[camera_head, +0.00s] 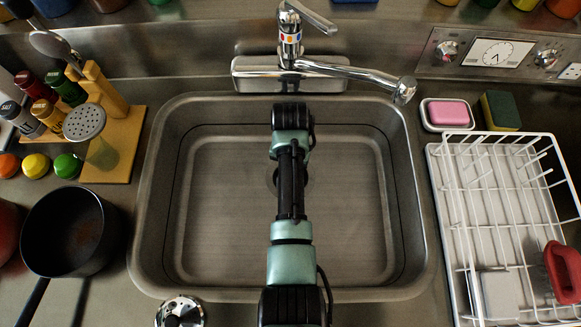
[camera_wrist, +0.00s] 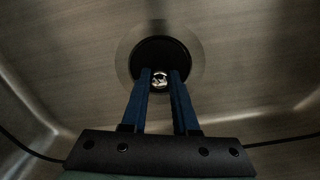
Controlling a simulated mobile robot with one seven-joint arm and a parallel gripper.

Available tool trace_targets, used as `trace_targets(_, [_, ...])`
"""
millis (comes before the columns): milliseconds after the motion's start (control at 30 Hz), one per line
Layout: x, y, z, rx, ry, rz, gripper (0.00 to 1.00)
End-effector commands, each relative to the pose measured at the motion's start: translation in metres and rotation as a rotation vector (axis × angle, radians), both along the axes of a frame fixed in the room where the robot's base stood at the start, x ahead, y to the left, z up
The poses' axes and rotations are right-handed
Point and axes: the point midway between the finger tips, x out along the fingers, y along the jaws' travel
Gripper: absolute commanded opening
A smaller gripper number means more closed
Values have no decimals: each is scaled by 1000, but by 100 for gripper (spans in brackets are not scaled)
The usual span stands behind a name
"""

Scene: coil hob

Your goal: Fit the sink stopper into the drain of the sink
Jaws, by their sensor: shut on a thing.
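My gripper (camera_wrist: 160,82) reaches down into the steel sink (camera_head: 215,225), its two blue fingers shut on a small shiny knob, which I take to be that of the sink stopper (camera_wrist: 160,79). A dark round disc surrounds the knob in the wrist view, inside the paler ring of the drain (camera_wrist: 124,50). I cannot tell how much of the dark disc is stopper and how much is drain opening, or whether the stopper is seated. In the head view my arm covers the gripper, the stopper and most of the drain (camera_head: 271,180).
The faucet (camera_head: 291,50) stands behind the sink, its spout swung right. A white dish rack (camera_head: 470,225) is at the right, a black pan (camera_head: 68,232) at the left. A round chrome piece (camera_head: 181,311) lies at the front left. The basin is otherwise clear.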

Motion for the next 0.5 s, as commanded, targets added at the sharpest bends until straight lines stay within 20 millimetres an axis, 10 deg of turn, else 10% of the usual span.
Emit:
trace_targets(133, [0, 0, -4, 0, 0, 0, 0])
trace_targets(167, [0, 0, -4, 0, 0, 0, 30])
trace_targets(300, [0, 0, -3, 0, 0, 0, 55])
trace_targets(500, [0, 0, -3, 0, 0, 0, 58])
